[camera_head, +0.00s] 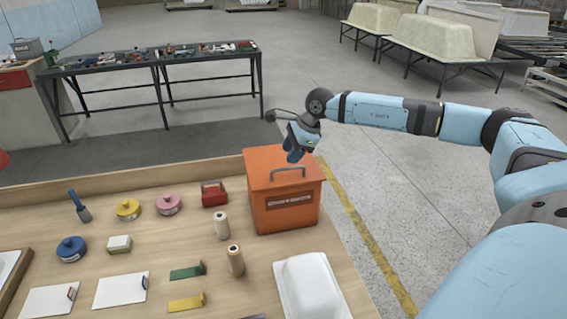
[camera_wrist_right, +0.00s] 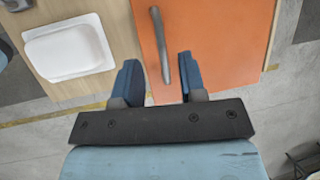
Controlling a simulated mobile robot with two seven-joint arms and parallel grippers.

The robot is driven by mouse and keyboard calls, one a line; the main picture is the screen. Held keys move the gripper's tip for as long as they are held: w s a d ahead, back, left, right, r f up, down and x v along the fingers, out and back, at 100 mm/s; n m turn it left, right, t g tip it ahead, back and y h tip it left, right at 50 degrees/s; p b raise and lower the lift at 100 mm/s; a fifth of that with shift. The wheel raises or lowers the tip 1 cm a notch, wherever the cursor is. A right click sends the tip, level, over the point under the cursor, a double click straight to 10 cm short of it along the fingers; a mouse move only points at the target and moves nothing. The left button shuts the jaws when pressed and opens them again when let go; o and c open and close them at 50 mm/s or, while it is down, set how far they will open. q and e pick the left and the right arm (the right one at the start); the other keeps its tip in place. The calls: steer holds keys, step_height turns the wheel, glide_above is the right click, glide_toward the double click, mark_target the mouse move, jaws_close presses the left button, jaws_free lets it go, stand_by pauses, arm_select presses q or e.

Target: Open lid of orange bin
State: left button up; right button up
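The orange bin (camera_head: 285,205) stands at the right back corner of the wooden table. Its orange lid (camera_head: 268,163) lies flat and closed on top, with a grey bar handle (camera_head: 288,171). My right gripper (camera_head: 293,152) is above the lid, near the handle, with its blue fingers pointing down. In the right wrist view, the fingers (camera_wrist_right: 158,82) are apart, and the handle (camera_wrist_right: 161,45) runs lengthwise into the gap between them. Whether the fingers touch the handle is not clear. My left gripper is out of view.
The wooden table (camera_head: 150,238) holds a white tub (camera_head: 308,287), two wooden rollers (camera_head: 235,261), a red box (camera_head: 214,194) and several tape rolls, tools and cards left of the bin. Open floor (camera_head: 400,190) lies right of the bin. A black bench (camera_head: 160,62) stands behind.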

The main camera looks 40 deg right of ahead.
mark_target(284, 169)
steer(key=x, duration=0.5)
steer(key=shift+w+f+p, duration=0.1)
steer(key=shift+f+p, duration=0.2)
steer(key=shift+f, duration=0.05)
jaws_close()
